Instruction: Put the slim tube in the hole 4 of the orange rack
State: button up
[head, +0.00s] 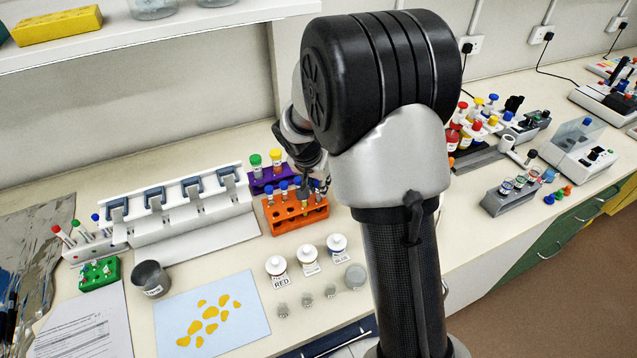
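The orange rack (297,218) stands near the middle of the bench. My gripper (318,184) points down over the right end of this rack. It is small, dark and partly covered by my own arm, so I cannot tell whether its fingers are open or hold a tube. I cannot make out which tube is the slim one, or any hole numbers.
A purple rack (262,184) with green- and yellow-capped tubes stands just behind. A white pipette stand (190,228) is to the left. Several labelled bottles (309,257) and small glass vessels stand in front. A blue sheet (238,298) with yellow pieces lies front left.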

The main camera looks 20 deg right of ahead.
jog(key=shift+f, duration=0.3)
jog(key=o, duration=0.9)
jog(key=shift+c, duration=0.2)
jog(key=shift+r, duration=0.1)
jog(key=v, duration=1.2)
